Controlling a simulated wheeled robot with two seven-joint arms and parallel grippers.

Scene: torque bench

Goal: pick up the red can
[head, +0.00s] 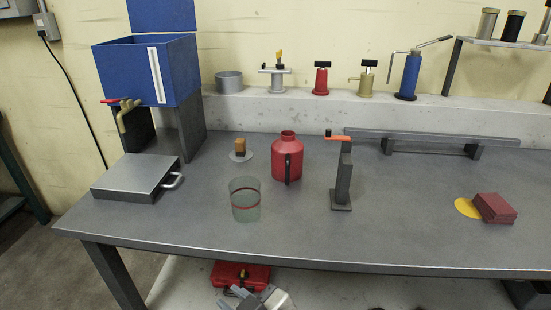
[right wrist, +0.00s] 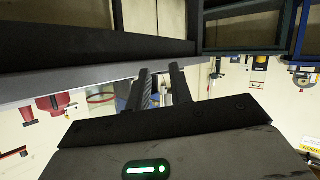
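The red can (head: 287,158) stands upright on the grey bench, right of the clear glass (head: 245,203). Its dark handle faces the front. In the right wrist view the can (right wrist: 50,104) appears upside down at the left. My right gripper (head: 252,293) shows in part at the bottom of the head view, low in front of the bench and apart from the can. In the right wrist view its two dark fingers (right wrist: 160,88) stand apart with nothing clearly held between them. My left gripper is not in view.
A crank stand (head: 342,183) with an orange handle stands just right of the can. A small block on a disc (head: 240,150) is left of it. A grey case (head: 138,178) lies at the left, and red blocks (head: 493,208) at the right. The front middle bench is clear.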

